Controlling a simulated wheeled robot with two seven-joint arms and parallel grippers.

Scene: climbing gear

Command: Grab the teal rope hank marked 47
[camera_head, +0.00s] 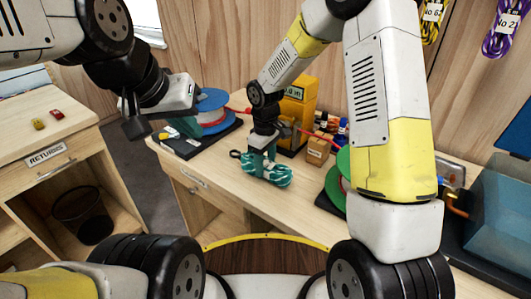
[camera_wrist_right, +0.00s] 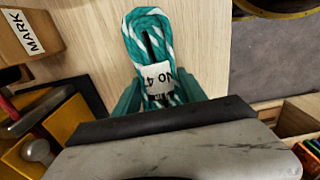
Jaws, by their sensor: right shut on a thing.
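The teal and white rope hank (camera_head: 268,172) is on or just above the wooden workbench, at the middle of the head view. It also shows in the right wrist view (camera_wrist_right: 149,32), with a white paper band (camera_wrist_right: 155,83) reading "NO 4" upside down; any further digit is not readable. My right gripper (camera_head: 262,157) points down and is shut on the hank, its teal fingers on either side of the band. I cannot tell whether the hank touches the bench. My left gripper (camera_head: 172,108) is at the left by a blue-rimmed spool; its fingers are not clear.
The blue and red spool (camera_head: 212,108) stands on a dark base left of the hank. A yellow device (camera_head: 297,110) and a small wooden block (camera_head: 318,150) stand behind it. A green-rimmed spool (camera_head: 343,172) is right. A returns desk (camera_head: 45,115) and a bin (camera_head: 84,214) are far left.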

